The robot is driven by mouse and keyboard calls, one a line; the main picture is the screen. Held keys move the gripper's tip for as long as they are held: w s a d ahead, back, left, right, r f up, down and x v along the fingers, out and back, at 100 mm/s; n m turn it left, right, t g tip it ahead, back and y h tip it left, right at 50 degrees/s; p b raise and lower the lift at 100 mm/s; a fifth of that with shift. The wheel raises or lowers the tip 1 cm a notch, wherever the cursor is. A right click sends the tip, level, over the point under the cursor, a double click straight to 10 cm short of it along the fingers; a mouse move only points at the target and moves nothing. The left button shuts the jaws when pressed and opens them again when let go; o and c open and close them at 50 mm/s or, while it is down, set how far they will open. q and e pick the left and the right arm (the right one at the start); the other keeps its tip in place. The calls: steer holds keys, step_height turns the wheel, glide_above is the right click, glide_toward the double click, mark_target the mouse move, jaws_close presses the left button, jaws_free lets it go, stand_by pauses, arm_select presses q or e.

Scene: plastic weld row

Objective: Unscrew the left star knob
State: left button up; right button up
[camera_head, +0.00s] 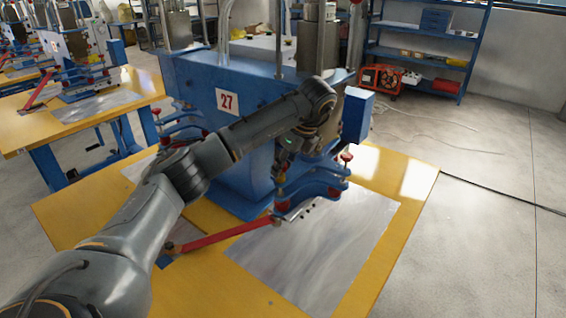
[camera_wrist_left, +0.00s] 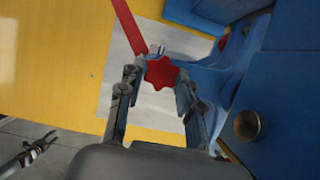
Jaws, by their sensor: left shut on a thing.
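The left star knob is a red, lobed knob (camera_wrist_left: 162,72) in the left wrist view. It sits between the two fingers of my left gripper (camera_wrist_left: 157,84), which is shut on it. In the head view my left gripper (camera_head: 283,172) reaches down to the blue clamp bracket at the front of the machine. There the knob is hidden or too small to tell from the gripper. A second red knob (camera_head: 346,157) stands on the bracket's right side. My right gripper (camera_wrist_left: 38,148) shows small at the lower left of the left wrist view, away from the knob.
The blue machine marked 27 (camera_head: 228,101) stands on a yellow table (camera_head: 399,190). A grey sheet (camera_head: 318,254) lies in front of the bracket. A red bar (camera_head: 222,236) runs low from the bracket to the left. Shelves (camera_head: 425,52) stand at the back right.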

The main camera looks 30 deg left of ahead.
arm_select(q)
steer(key=shift+r+p, duration=0.9)
steer(key=shift+r, duration=0.4)
steer(key=shift+r+p, duration=1)
steer(key=shift+r, duration=0.1)
